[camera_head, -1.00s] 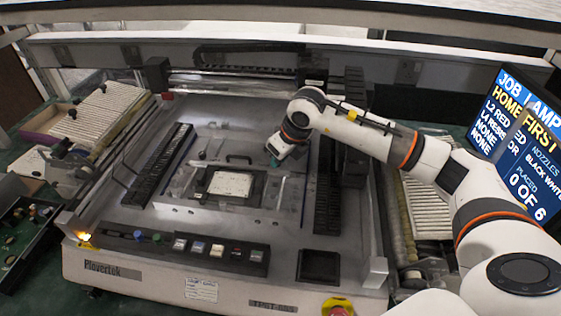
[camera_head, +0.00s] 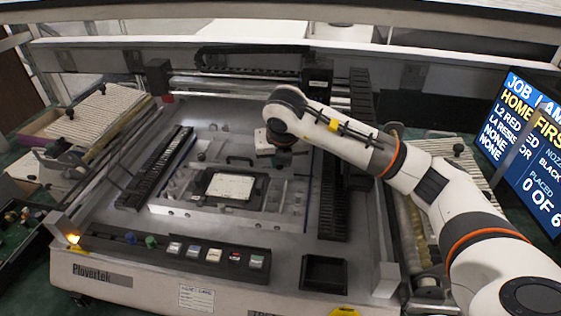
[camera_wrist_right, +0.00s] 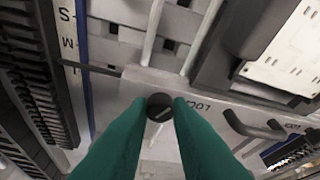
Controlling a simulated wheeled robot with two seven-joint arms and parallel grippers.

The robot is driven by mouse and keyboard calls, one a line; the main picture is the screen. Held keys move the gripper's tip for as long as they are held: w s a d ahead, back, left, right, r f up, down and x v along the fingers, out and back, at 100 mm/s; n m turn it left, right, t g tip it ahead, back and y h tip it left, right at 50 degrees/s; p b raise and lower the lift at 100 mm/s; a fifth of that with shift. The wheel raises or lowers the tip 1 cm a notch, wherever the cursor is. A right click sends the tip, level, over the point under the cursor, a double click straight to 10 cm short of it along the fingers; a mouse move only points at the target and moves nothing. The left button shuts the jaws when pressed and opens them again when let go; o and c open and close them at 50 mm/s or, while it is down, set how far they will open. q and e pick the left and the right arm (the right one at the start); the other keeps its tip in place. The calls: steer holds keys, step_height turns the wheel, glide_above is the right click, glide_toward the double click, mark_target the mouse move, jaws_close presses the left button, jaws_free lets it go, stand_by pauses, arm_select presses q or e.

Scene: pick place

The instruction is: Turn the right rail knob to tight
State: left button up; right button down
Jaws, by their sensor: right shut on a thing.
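The right rail knob (camera_wrist_right: 160,105) is a small round black knob with a pale line across its top, seen in the right wrist view. It sits on a grey metal rail (camera_wrist_right: 134,96) beside upside-down lettering that seems to read LOCK (camera_wrist_right: 198,105). The pale line lies slanted. My right gripper (camera_wrist_right: 160,114) is shut on the knob, with one green fingertip on each side. In the head view my right wrist hides the knob and fingertips, behind the board carrier. My left gripper is not in view.
A white board (camera_head: 230,186) lies in the black carrier in front of my wrist. A black handle (camera_wrist_right: 252,127) stands beside the knob. A letter scale (camera_wrist_right: 70,45) runs along the rail's side. Black feeder strips flank the bed, and a job screen (camera_head: 525,145) stands right.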

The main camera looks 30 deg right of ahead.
steer(key=shift+r, duration=0.1)
stand_by(0.4)
steer(key=c, duration=1.3)
jaws_free()
steer(key=b+v, duration=0.1)
steer(key=v, duration=1.1)
steer(key=shift+a, duration=0.1)
